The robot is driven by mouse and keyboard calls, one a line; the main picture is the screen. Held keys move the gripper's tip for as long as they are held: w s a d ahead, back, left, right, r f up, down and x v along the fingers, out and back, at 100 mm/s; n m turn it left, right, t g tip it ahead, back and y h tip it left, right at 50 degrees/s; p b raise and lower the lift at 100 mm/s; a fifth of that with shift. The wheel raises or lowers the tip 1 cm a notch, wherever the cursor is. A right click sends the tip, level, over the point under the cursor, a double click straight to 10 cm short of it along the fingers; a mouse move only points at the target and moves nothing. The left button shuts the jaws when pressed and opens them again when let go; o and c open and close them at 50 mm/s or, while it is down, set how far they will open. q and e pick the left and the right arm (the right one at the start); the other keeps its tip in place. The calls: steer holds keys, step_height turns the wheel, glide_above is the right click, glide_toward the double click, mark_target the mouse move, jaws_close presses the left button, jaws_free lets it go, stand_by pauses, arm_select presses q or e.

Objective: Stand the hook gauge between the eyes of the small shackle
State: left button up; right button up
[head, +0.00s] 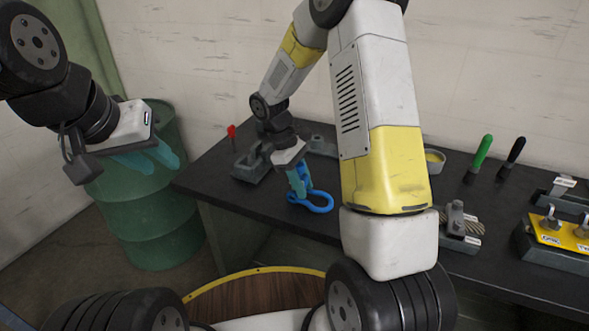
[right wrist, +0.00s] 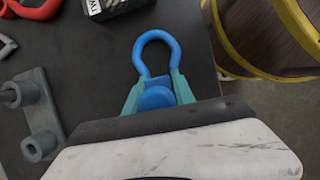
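A blue shackle-shaped piece (head: 318,203) is at the front left part of the dark bench, between the fingers of my right gripper (head: 297,180). In the right wrist view the blue piece (right wrist: 143,49) has its round bow pointing away, and my right gripper (right wrist: 157,95) has its teal fingers closed against both sides of its blue round end. I cannot tell whether it touches the bench. My left gripper (head: 150,158) hangs in the air before the green drum, holding nothing visible; its finger gap is unclear. I cannot pick out the hook gauge for certain.
A grey fixture with bosses (right wrist: 35,110) lies left of the blue piece. A red hooked piece (right wrist: 36,9) and a dark box (right wrist: 115,8) are beyond. Green (head: 482,152) and black (head: 513,157) handles stand at the bench's right, behind a yellow-topped fixture (head: 565,234). A green drum (head: 150,215) stands left.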

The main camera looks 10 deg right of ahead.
steer(key=o, duration=0.3)
steer(key=shift+f, duration=0.25)
steer(key=shift+o, duration=0.2)
steer(key=d+v, duration=0.1)
steer(key=v, duration=1.2)
steer(key=s+d+r+m+t+y, duration=0.1)
steer(key=s+r+m+t+y, duration=0.2)
steer(key=s, duration=0.7)
steer(key=s+d+r+m+t+y, duration=0.1)
steer(key=s+r+m+t+y, duration=0.1)
steer(key=s+r+m+t, duration=0.4)
steer(key=shift+s+d+r+m+y, duration=0.45)
steer(key=shift+s+r, duration=1.25)
steer(key=shift+s, duration=0.55)
steer(key=shift+a, duration=0.1)
